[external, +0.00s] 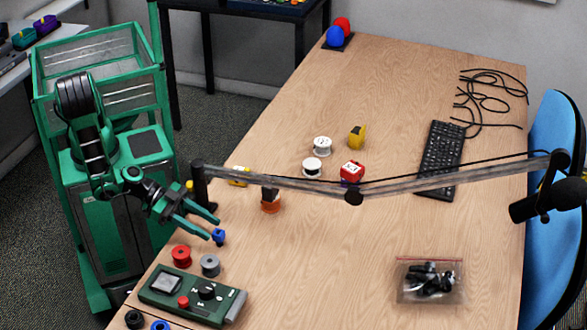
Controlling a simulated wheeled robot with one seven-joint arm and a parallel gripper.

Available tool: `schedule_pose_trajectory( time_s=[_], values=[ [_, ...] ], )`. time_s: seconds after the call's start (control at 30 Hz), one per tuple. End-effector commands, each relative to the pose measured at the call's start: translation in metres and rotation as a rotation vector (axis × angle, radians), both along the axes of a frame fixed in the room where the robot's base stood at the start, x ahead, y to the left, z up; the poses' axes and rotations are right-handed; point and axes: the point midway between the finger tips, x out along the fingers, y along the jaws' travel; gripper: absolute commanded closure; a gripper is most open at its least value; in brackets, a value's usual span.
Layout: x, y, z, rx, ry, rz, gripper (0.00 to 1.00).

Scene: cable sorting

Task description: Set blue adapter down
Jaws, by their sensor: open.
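The blue adapter (218,237) is a small blue block at the left edge of the wooden table (400,120). My gripper (213,223) is open, with its two green fingers pointing right toward the table. The adapter is right at the fingertips, by the lower finger. I cannot tell whether a finger touches it or whether it rests fully on the table.
A red spool (181,257) and a grey spool (210,265) stand close by, with a green control box (192,297) in front. A microphone boom (350,190) crosses above the table. A bag of black parts (430,281) lies at right. The table's front middle is clear.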

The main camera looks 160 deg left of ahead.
Motion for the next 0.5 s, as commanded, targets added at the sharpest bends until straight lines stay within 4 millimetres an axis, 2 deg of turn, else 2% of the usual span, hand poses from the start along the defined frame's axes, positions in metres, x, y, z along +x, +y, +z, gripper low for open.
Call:
schedule_pose_trajectory(
  time_s=[0.23,0.37,0.5],
  values=[
    [-0.001,0.000,0.003,-0.001,0.001,0.008,0.58],
    [-0.005,-0.003,0.013,-0.015,0.010,0.049,0.58],
    [-0.017,-0.013,0.026,-0.055,0.059,0.113,0.58]
  ],
)
